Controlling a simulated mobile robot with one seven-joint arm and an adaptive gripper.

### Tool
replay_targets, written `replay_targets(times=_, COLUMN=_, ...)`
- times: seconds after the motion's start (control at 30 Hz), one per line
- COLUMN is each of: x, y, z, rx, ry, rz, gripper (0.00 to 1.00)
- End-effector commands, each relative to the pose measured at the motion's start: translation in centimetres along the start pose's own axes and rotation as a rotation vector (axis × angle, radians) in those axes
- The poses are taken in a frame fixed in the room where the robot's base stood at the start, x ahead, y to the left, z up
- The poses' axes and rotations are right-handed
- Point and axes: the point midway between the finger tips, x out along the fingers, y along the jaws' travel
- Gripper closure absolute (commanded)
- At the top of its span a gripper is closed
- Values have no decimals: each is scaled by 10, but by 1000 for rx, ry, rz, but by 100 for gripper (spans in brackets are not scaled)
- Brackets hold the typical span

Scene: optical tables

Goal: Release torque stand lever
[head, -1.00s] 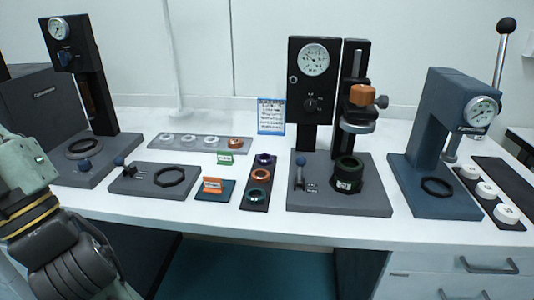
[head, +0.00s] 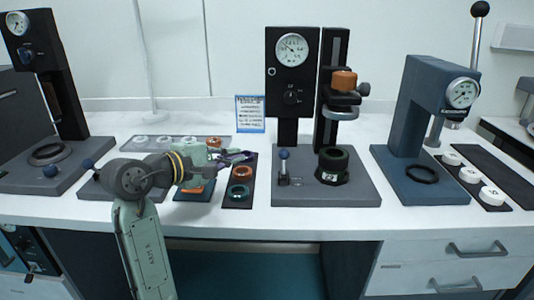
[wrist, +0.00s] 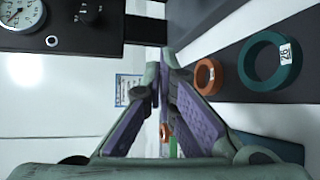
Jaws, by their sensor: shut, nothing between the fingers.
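My gripper (head: 248,157) is shut and empty, above the ring tray left of the middle gauge stand (head: 290,88). In the wrist view the purple-padded fingers (wrist: 158,62) converge at their tips. A short lever with a blue ball knob (head: 284,155) stands upright on the middle stand's base, right of my gripper and apart from it. I cannot tell from labels which is the torque stand. The blue knob is not visible in the wrist view.
The dark ring tray (head: 238,199) holds teal (wrist: 262,62) and orange (wrist: 208,78) rings. A dark green ring (head: 333,160) sits on the middle stand's base. A blue press (head: 420,120) with a tall black-knobbed lever (head: 480,10) stands right. The front table strip is clear.

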Motion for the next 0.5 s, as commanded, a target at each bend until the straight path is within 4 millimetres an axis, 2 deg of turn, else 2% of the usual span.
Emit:
replay_targets(times=0.3, x=2, y=1, z=0, rx=2, ry=2, rz=2, gripper=100)
replay_targets(times=0.5, x=28, y=1, z=0, rx=1, ry=0, rz=1, gripper=100)
